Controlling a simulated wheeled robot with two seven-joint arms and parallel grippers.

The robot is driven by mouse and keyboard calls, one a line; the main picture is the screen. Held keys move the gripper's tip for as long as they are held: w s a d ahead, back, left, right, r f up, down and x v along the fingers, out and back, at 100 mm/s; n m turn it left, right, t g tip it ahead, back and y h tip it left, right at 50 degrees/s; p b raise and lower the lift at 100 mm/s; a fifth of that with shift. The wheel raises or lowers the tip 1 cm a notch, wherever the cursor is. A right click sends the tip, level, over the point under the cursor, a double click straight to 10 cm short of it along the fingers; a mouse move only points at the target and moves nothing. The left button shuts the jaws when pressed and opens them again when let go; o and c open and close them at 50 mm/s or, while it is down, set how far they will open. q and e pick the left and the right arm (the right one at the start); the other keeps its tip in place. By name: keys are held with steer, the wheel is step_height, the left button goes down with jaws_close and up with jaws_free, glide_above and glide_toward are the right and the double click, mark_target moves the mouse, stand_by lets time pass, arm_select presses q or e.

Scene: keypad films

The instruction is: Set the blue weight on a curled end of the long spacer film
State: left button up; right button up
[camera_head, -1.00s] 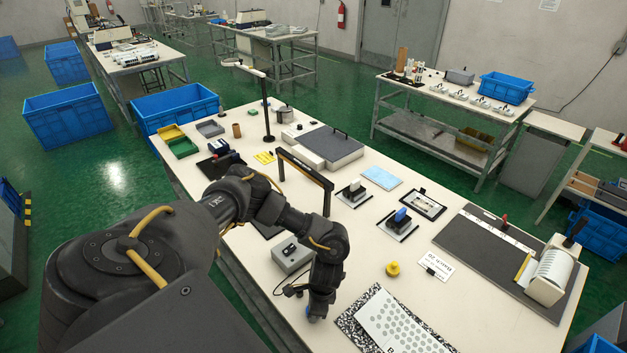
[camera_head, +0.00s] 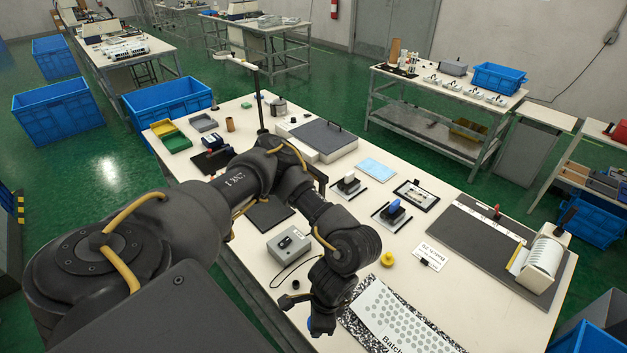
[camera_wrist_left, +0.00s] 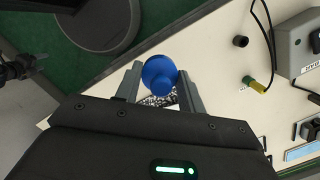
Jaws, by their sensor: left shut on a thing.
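My left gripper (camera_head: 323,318) is shut on the blue weight (camera_wrist_left: 158,74), a round knob shape held between the fingers in the left wrist view. In the head view only a bit of blue (camera_head: 321,326) shows beneath the gripper. The long spacer film (camera_head: 397,319) is white with grey dots and printed text, and it lies on a black-and-white speckled sheet (camera_head: 351,343) at the near edge. The gripper is just left of the sheet. My forearm hides part of it, and I cannot tell the height of the weight. My right gripper is not seen.
A yellow weight (camera_head: 388,259) stands beyond the film, with a label card (camera_head: 430,254) to its right. A grey box (camera_head: 288,244) with a cable is left of my wrist. A dark cutting board (camera_head: 487,237) and white roll (camera_head: 540,262) lie right.

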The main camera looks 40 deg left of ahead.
arm_select(q)
steer(key=shift+s+d+r, duration=0.35)
steer(key=shift+s+d, duration=0.1)
steer(key=shift+d, duration=0.15)
steer(key=shift+s+d+r, duration=0.35)
steer(key=shift+s+d, duration=0.05)
steer(key=shift+d, duration=0.2)
